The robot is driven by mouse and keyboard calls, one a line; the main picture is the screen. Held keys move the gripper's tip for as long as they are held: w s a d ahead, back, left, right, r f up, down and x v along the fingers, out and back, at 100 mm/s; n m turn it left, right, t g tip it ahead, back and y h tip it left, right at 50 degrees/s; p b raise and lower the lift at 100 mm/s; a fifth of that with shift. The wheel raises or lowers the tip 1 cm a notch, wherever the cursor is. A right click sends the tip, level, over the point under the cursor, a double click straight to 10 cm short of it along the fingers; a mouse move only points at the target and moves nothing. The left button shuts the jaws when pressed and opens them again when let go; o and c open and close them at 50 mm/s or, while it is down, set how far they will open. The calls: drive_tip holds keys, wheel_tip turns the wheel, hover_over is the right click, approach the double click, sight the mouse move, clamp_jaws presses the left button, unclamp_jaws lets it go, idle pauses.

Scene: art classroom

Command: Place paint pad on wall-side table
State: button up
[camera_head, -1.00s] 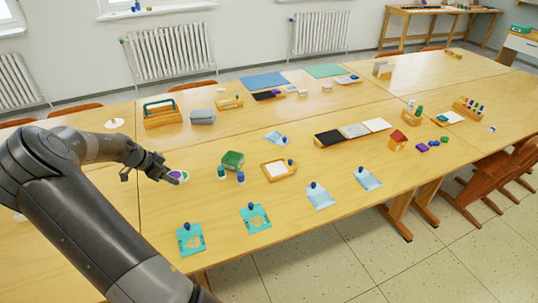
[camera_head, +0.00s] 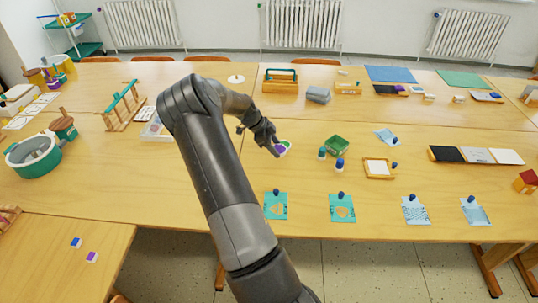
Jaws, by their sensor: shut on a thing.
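My gripper (camera_head: 272,147) is shut on a small round pad with purple and white-green parts (camera_head: 285,147), which I take to be the paint pad. The fingers hide part of it. It shows over the middle of the large wooden table (camera_head: 330,125); I cannot tell how far it is above the top. The rear tabletop (camera_head: 210,72) lies toward the wall with the radiators. I cannot tell which table counts as the wall-side one.
A wooden toolbox (camera_head: 281,83) and a grey block (camera_head: 318,95) stand behind. Small blue (camera_head: 76,242) and purple (camera_head: 91,257) pads lie on the front-left table.

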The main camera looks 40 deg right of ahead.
sight(272, 161)
drive_tip(key=w+f, duration=0.1)
drive_tip(key=w+a+f, duration=0.1)
drive_tip(key=w, duration=0.1)
drive_tip(key=shift+a, duration=0.15)
drive_tip(key=shift+f, duration=2)
drive_tip(key=o, duration=1)
drive_tip(key=shift+f, duration=0.1)
drive_tip(key=shift+o, duration=0.2)
